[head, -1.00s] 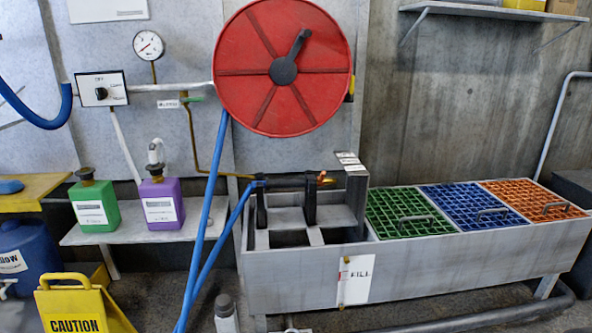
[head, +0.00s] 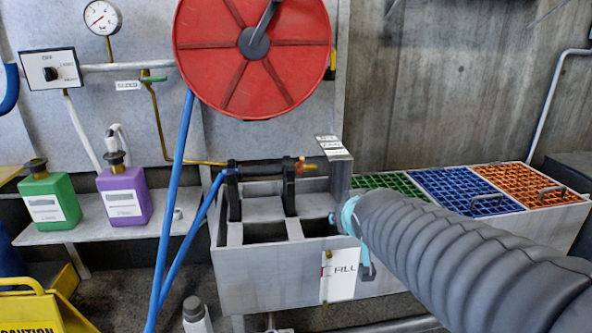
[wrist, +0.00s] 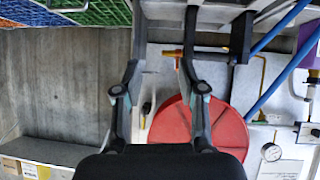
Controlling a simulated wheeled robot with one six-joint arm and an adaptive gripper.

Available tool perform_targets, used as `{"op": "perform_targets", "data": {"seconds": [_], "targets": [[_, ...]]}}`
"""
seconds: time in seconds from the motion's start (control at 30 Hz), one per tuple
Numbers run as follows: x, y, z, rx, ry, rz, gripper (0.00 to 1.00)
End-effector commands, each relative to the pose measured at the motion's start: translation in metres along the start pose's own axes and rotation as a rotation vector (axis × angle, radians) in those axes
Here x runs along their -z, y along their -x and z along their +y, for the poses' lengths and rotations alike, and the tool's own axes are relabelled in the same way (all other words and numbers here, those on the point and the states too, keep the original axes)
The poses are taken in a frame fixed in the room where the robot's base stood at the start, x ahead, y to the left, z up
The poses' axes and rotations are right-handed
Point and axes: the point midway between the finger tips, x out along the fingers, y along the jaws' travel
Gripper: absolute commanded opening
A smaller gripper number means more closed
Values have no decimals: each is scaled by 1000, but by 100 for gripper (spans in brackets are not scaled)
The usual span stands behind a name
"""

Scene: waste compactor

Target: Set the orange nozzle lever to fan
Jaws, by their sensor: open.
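The spray nozzle lies level across two black brackets over the open basin at the left of the trough in the head view. Its small orange lever (head: 301,163) sits at the copper-coloured tip end, on the right. Its exact setting is too small to tell. A label plate (head: 330,144) stands just right of the tip; its text is hard to read. In the wrist view, which is upside down, the orange lever (wrist: 177,58) shows beside one finger. My gripper (wrist: 163,40) is open, with nothing between its fingers. In the head view my arm mostly hides it, right of the nozzle.
A red hose reel (head: 252,50) hangs above the nozzle, with blue hose (head: 172,190) running down at the left. Purple (head: 124,195) and green (head: 49,202) jugs stand on the left shelf. Coloured grates (head: 465,190) cover the trough on the right. The space above the trough is open.

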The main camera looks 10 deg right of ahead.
Motion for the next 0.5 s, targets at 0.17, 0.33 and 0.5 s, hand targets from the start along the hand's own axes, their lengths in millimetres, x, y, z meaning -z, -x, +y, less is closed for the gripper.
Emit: {"op": "perform_targets", "data": {"seconds": [0.17, 0.33, 0.5], "targets": [[41, -82, -1, 22, 37, 232, 40], [71, -137, -10, 83, 66, 434, 40], [86, -167, -18, 143, 82, 566, 40]]}}
